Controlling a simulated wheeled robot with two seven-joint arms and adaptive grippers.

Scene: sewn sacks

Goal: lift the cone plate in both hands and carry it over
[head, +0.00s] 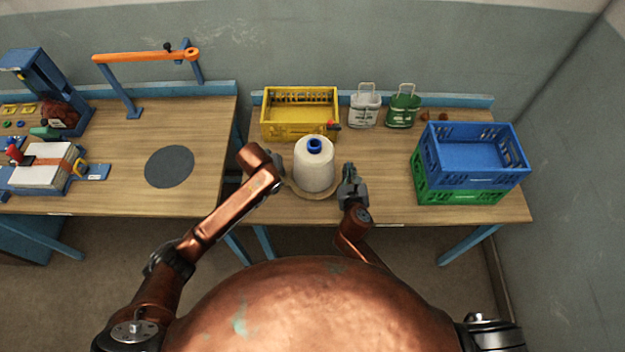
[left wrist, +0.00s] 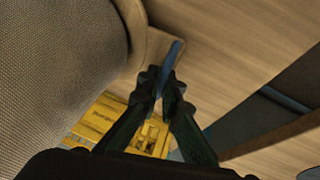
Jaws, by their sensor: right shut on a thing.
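The cone plate (head: 308,195) is a round, light wooden plate near the front edge of the right-hand table. A large white thread cone (head: 314,168) with a blue top stands upright on it. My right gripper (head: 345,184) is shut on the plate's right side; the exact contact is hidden. My left gripper (head: 280,168) is at the plate's left side, mostly hidden by its arm. In the left wrist view its fingertips (left wrist: 162,84) are close together beside the plate's edge (left wrist: 152,50), with a blue strip (left wrist: 172,62) running from between them.
A yellow crate (head: 300,133) stands behind the cone. A white bag (head: 364,110) and a green bag (head: 402,110) stand at the back. A blue crate (head: 470,168) sits on a green crate (head: 460,197) at right. The left table has a dark round mat (head: 169,167) with clear wood around it.

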